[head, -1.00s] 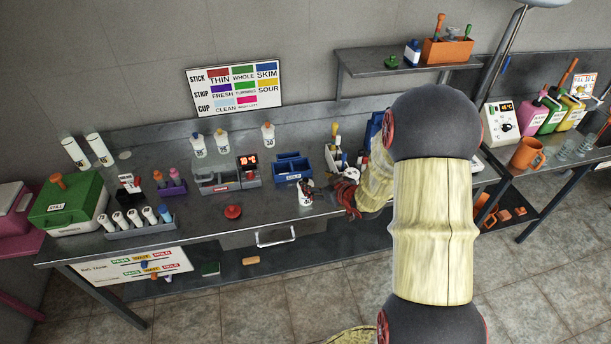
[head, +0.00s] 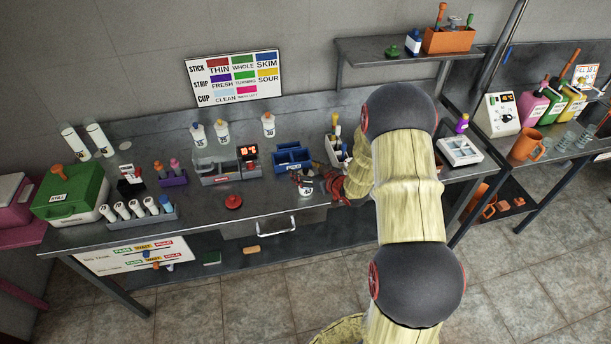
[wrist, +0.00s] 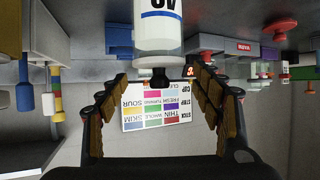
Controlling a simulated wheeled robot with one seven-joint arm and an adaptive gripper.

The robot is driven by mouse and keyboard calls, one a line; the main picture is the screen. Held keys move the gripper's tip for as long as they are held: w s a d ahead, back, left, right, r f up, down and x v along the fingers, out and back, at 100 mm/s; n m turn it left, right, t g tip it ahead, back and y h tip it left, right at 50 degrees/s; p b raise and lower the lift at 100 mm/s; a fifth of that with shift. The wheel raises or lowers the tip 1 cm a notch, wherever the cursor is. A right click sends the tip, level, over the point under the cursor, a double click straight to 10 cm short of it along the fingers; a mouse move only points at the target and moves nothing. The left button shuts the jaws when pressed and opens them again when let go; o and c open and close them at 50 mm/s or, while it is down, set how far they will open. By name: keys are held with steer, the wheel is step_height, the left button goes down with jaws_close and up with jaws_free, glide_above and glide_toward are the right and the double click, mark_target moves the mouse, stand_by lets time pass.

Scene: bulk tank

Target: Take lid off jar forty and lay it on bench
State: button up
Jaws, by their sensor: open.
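Jar forty (head: 305,187) is a small white jar standing near the front edge of the bench (head: 262,203). In the upside-down wrist view, its white body with a blue band (wrist: 158,35) fills the upper middle. Its dark lid (wrist: 160,78) shows between the two fingertips. My gripper (wrist: 160,74) is open, with a finger on either side of the lid and gaps on both sides. In the head view, my gripper (head: 325,180) comes at the jar from the right and partly covers that area. I cannot tell the exact depth between fingertips and lid.
A red disc-shaped item (head: 233,201) lies on the bench to the left, with clear surface around it. A drawer handle (head: 277,229) sticks out below the front edge.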

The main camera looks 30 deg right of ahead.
steer(key=c, duration=0.3)
steer(key=c, duration=1.1)
